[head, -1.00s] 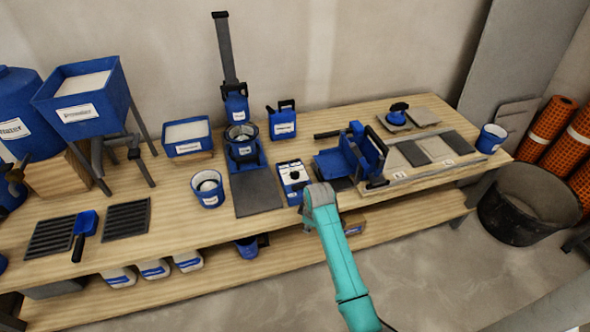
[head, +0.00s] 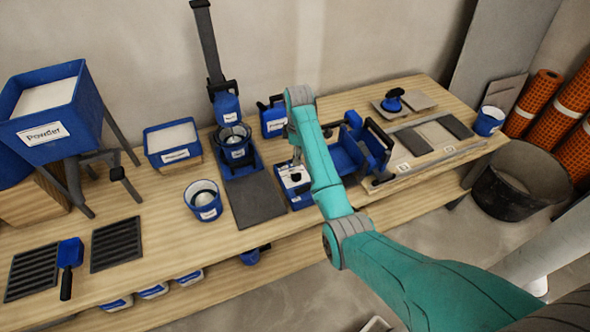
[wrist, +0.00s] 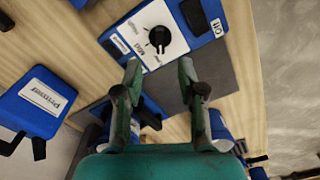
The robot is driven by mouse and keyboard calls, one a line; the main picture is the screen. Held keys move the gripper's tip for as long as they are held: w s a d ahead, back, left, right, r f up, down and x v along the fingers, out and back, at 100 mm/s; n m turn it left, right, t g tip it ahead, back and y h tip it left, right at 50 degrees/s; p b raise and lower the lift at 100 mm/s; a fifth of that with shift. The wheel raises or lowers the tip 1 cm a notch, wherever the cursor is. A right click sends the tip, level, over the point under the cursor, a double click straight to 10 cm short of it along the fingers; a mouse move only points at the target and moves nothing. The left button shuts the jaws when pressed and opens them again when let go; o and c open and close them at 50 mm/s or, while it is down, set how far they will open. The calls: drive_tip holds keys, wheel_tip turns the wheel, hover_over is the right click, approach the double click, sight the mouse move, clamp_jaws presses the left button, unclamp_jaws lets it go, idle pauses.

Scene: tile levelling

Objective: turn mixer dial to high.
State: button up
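The mixer control box (head: 299,199) is blue with a white top panel and stands on the table right of the mixer (head: 233,145). In the wrist view the box's white panel (wrist: 135,22) carries a round black dial (wrist: 158,40) with a pale pointer mark and small labels around it; I cannot read the setting surely. My gripper (wrist: 159,76) is open and empty, its two fingers apart, with the dial beyond the fingertips and not between them.
A blue stand (head: 345,152) is close right of the box. A blue Primer jug (head: 273,118) stands behind it; it also shows in the wrist view (wrist: 38,103). A dark grey plate (head: 256,200) lies left of the box.

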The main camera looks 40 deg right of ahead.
sight(298, 173)
wheel_tip(298, 173, down, 9)
idle(0.4)
clamp_jaws()
